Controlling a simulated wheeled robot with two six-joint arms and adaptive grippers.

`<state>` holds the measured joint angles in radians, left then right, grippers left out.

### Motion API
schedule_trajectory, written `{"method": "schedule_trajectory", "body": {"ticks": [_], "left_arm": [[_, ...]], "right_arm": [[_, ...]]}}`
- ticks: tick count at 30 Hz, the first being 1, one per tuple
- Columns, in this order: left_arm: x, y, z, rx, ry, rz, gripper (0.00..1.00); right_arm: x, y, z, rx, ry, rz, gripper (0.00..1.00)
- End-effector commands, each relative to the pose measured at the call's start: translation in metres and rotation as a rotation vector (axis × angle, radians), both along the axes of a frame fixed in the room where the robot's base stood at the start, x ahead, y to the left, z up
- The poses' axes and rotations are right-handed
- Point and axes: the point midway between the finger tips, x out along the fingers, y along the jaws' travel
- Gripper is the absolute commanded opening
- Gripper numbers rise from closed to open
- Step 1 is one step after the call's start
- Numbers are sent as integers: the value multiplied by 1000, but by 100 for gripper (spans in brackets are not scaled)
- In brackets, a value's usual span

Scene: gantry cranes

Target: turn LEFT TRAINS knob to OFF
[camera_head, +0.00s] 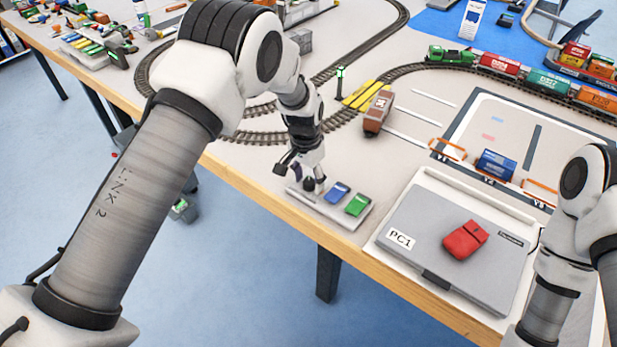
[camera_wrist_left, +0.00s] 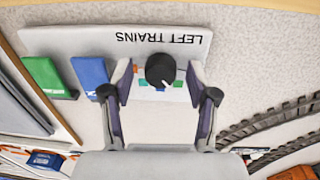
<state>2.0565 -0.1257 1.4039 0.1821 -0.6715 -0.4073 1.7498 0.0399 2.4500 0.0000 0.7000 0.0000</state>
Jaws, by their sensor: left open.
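The LEFT TRAINS panel (camera_head: 333,212) is a light grey plate at the table's front edge; it also shows in the left wrist view (camera_wrist_left: 75,42), its label upside down. The knob (camera_wrist_left: 160,69) is round and black, with a small white mark at its lower right in the wrist view. Small coloured marks lie around it; I cannot read their words. My left gripper (camera_head: 308,180) points down at the knob end. In the wrist view its open fingers (camera_wrist_left: 160,88) stand either side of the knob, with visible gaps. My right gripper is out of view.
On the panel a blue button (camera_head: 337,192) and a green button (camera_head: 358,205) sit beside the knob. A grey PC1 case (camera_head: 440,270) with a red object (camera_head: 464,240) lies to the right. Tracks (camera_head: 255,136) and a brown wagon (camera_head: 377,112) stand behind.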

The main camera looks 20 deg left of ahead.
Motion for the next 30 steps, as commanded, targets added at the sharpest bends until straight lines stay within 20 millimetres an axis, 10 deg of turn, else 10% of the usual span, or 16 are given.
{"method": "schedule_trajectory", "body": {"ticks": [3,8,30], "left_arm": [[0,0,0,0,0,0,55],[0,0,0,0,0,0,0],[-1,0,1,1,2,235,0]], "right_arm": [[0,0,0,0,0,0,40],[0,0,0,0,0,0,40],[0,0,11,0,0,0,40]]}}
